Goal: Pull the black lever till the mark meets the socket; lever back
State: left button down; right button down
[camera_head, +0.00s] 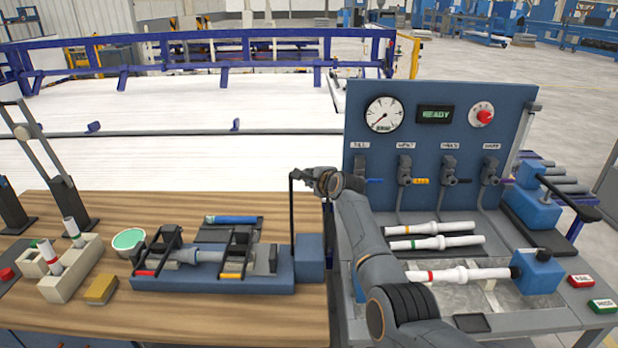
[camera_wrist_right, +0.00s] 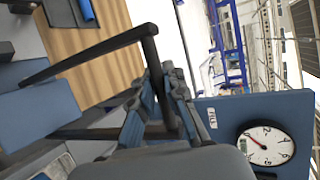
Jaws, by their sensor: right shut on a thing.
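The black lever (camera_head: 292,215) stands roughly upright at the right end of the blue joining fixture (camera_head: 215,283), beside its blue end block (camera_head: 309,258). My right gripper (camera_head: 322,180) is shut on the lever's top grip. In the right wrist view the black grip (camera_wrist_right: 157,75) lies between the two fingers of my right gripper (camera_wrist_right: 163,88). A grey pipe piece (camera_head: 195,255) lies along the fixture between two black clamps, one with a red tab and one with a yellow tab. The mark and the socket mouth are too small to make out. My left gripper is out of view.
The blue test panel (camera_head: 440,140) with gauge and valves stands right of my right arm, above white pipes (camera_head: 436,228). A beige block (camera_head: 72,268) holding pipes, a green-topped dish (camera_head: 128,240) and a yellow sponge (camera_head: 101,289) stand at the left. The front wood is clear.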

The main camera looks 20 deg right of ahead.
jog(key=c, duration=1.4)
grip_release()
jog(key=shift+w+d+r, duration=0.1)
jog(key=shift+r, duration=0.15)
jog(key=shift+f, duration=0.1)
jog(key=v, duration=1.2)
jog(key=shift+f, duration=0.1)
